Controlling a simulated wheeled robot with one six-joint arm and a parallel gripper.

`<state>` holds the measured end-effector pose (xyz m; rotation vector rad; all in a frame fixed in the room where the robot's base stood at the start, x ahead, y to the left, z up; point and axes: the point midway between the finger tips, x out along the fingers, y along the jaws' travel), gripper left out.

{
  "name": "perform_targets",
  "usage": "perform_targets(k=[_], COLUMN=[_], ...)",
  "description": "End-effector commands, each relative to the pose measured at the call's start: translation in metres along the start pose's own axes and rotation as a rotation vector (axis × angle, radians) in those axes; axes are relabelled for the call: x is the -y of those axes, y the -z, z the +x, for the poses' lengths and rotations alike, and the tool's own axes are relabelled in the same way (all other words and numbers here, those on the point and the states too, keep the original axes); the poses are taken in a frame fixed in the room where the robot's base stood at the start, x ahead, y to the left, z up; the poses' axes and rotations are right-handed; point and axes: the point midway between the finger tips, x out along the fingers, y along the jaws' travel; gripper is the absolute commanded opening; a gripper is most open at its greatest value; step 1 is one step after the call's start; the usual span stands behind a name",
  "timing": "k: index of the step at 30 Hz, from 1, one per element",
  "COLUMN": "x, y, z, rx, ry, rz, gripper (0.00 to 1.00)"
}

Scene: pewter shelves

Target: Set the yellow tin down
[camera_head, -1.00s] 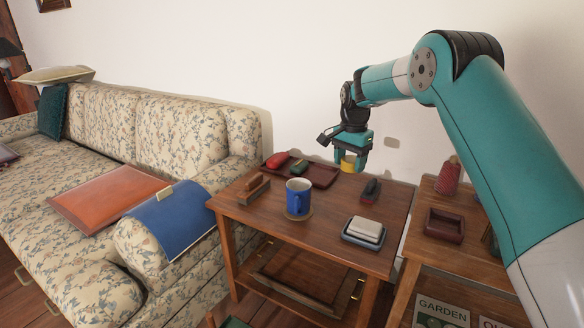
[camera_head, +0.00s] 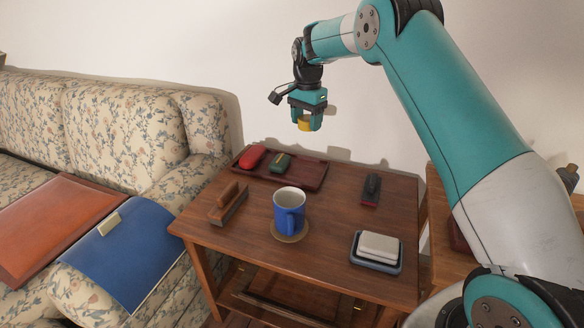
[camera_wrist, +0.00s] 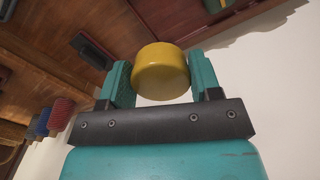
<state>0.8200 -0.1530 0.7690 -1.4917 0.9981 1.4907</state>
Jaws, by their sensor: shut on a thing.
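The yellow tin (camera_head: 304,124) is a short round tin held between the fingers of my gripper (camera_head: 306,116). In the head view it hangs in the air above the back of the wooden side table (camera_head: 330,215), against the white wall and clear of the tabletop. The wrist view shows the yellow tin (camera_wrist: 161,72) between the two teal fingers of my gripper (camera_wrist: 158,82). The gripper is shut on it.
A dark red tray (camera_head: 312,174) at the table's back holds a red item (camera_head: 252,157) and a green item (camera_head: 281,163). A blue mug (camera_head: 289,208), a wooden-handled brush (camera_head: 229,203), a dark brush (camera_head: 371,189) and a dish (camera_head: 376,262) with a pale block stand around. Bare wood lies between them.

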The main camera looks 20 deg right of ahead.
Motion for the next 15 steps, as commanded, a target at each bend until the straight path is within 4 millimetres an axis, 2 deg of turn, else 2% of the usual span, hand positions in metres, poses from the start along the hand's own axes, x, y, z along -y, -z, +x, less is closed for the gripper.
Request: perform_targets(k=[1, 9, 12, 15], x=[-0.001, -0.002, -0.002, -0.002], y=[-0.001, 0.001, 0.002, 0.003], z=[0.019, 0.095, 0.115, 0.127], rx=[0.003, 0.002, 0.001, 0.0], ry=[-0.005, -0.004, -0.002, -0.001], rz=[-0.001, 0.002, 0.003, 0.004], gripper=[0.34, 0.34, 0.34, 0.34])
